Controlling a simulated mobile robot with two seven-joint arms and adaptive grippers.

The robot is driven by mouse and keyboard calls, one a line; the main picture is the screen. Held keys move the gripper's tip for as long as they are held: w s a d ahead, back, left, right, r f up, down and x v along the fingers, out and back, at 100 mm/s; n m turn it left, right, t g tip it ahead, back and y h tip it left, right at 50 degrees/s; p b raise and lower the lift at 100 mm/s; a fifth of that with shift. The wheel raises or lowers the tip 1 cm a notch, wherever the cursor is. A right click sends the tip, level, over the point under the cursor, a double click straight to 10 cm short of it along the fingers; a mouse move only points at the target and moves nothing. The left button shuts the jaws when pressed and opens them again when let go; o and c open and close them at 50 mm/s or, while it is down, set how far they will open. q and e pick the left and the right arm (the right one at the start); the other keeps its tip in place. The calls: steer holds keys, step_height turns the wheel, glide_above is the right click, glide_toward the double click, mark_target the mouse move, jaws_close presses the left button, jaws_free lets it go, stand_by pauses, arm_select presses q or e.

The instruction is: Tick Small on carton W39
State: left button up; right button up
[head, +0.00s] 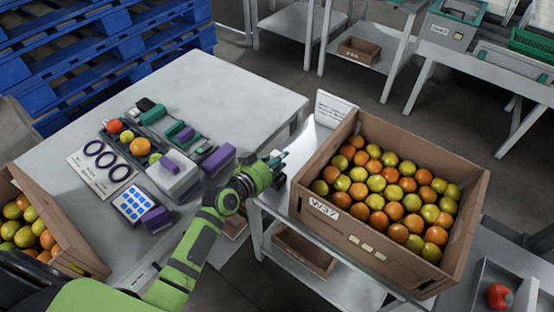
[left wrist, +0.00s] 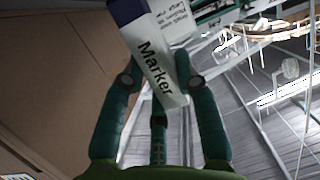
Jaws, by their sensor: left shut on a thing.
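A brown carton (head: 460,262) full of orange and yellow-green tomatoes stands right of centre in the head view. Its white label (head: 324,208) seems to read W37, though the print is small. Small pale patches (head: 360,243) sit on the same wall, too small to read. My left gripper (head: 277,163) is just left of the carton, apart from it. In the left wrist view the gripper (left wrist: 158,82) is shut on a white and dark-blue marker (left wrist: 158,65) printed "Marker". A brown carton wall (left wrist: 60,60) fills the left of that view. My right gripper is out of view.
A grey table (head: 235,90) at left holds a sizing card with rings (head: 85,178), a blue-dotted card (head: 132,204) and several small tools. Another tomato carton (head: 75,250) stands at lower left. A white card (head: 333,106) stands behind the main carton. A tomato (head: 499,296) lies at lower right.

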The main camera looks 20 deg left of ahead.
mark_target(277, 155)
arm_select(q)
steer(key=shift+f+b, duration=1.4)
steer(key=shift+f, duration=0.35)
steer(key=o, duration=1.2)
steer(key=shift+c, duration=0.2)
steer(key=c, duration=0.3)
steer(key=shift+r, duration=0.1)
step_height(277, 155, up, 7)
steer(key=p, duration=0.7)
